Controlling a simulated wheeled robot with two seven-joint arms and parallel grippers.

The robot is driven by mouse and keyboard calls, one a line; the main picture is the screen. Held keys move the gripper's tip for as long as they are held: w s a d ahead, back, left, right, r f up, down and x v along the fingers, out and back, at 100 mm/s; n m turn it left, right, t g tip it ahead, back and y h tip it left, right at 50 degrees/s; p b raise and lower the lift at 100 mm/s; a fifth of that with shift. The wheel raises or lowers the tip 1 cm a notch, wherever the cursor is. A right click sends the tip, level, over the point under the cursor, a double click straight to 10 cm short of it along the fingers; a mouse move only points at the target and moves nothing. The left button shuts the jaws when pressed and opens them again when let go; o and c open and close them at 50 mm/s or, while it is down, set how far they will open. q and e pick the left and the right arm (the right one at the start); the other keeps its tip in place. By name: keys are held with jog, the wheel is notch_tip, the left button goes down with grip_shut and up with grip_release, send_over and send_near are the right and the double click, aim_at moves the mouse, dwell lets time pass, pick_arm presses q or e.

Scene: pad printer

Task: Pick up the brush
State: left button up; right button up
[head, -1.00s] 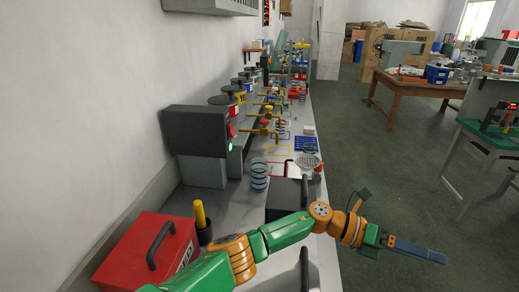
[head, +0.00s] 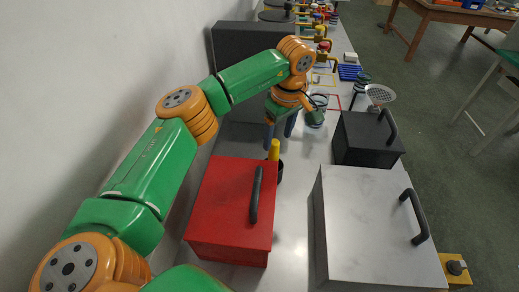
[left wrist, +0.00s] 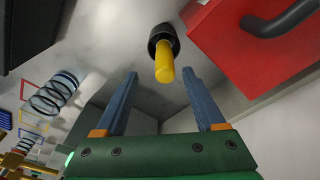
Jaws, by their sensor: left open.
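The brush shows as a yellow handle (head: 274,149) standing up out of a small black cup (head: 280,174) beside the red box. In the left wrist view the handle (left wrist: 165,69) points toward the camera from the round black cup (left wrist: 164,37). My left gripper (head: 280,136) is open and empty, with its blue fingers pointing down just behind the handle. In the left wrist view, the handle's end appears between the left gripper's fingertips (left wrist: 160,74), with space on both sides. The brush's lower part is hidden in the cup. My right gripper is not in view.
A red box (head: 222,215) with a black handle stands close to the cup. A light grey box (head: 365,225) and a dark box (head: 365,140) stand to the right. A coil (head: 315,112) stands beyond the gripper. The wall is close on the left.

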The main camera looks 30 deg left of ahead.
aim_at(272, 153)
pick_arm(q)
jog(key=shift+s+a+y, duration=0.1)
jog(key=shift+a+y, duration=0.2)
jog(key=shift+a, duration=0.25)
notch_tip(272, 153, down, 6)
jog(key=shift+s+d+f+p, duration=0.1)
jog(key=shift+p, duration=1.1)
jog(key=shift+a+f, duration=0.2)
jog(key=shift+f, duration=0.25)
jog(key=shift+d, duration=0.15)
jog(key=c, duration=0.6)
grip_shut()
